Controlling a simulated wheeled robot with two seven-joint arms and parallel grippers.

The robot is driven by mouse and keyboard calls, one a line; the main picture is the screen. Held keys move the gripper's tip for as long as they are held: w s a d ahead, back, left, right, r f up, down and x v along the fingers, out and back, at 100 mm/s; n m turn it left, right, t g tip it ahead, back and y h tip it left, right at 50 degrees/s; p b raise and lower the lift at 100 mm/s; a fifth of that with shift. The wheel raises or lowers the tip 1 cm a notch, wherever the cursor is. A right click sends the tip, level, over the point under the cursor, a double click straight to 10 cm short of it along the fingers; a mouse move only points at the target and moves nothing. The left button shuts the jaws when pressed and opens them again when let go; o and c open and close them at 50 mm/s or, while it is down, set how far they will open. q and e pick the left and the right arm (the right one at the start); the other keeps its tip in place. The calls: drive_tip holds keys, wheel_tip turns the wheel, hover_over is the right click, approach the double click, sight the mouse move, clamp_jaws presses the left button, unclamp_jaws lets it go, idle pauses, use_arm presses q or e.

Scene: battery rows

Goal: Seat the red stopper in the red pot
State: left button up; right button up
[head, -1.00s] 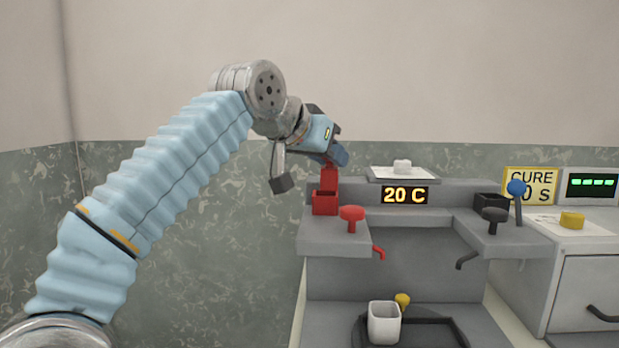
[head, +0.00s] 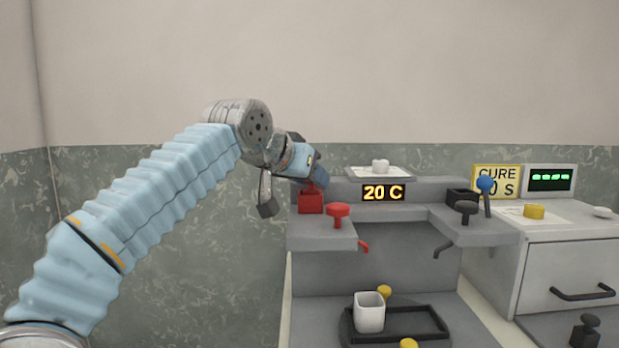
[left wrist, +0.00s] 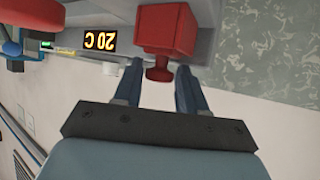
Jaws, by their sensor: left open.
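The red pot (head: 311,206) is a square box on the left ledge of the grey stand. It also shows in the left wrist view (left wrist: 178,30). The red stopper (head: 311,188) is in the pot's top, with its knob sticking out. In the left wrist view the stopper's knob (left wrist: 158,74) lies between the tips of my left gripper (left wrist: 157,82). The fingers are open, with a gap on each side of the knob. In the head view the left gripper (head: 312,181) is just above the pot, partly hidden by its own wrist. My right gripper is not in view.
A red mushroom-shaped handle (head: 338,212) stands close right of the pot. A display reading 20 C (head: 383,193) is behind. A black pot (head: 461,197) and black handle (head: 466,210) are on the right ledge.

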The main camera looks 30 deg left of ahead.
use_arm(q)
drive_tip(key=v, duration=1.1)
drive_tip(key=shift+s, duration=0.25)
drive_tip(key=shift+r, duration=0.15)
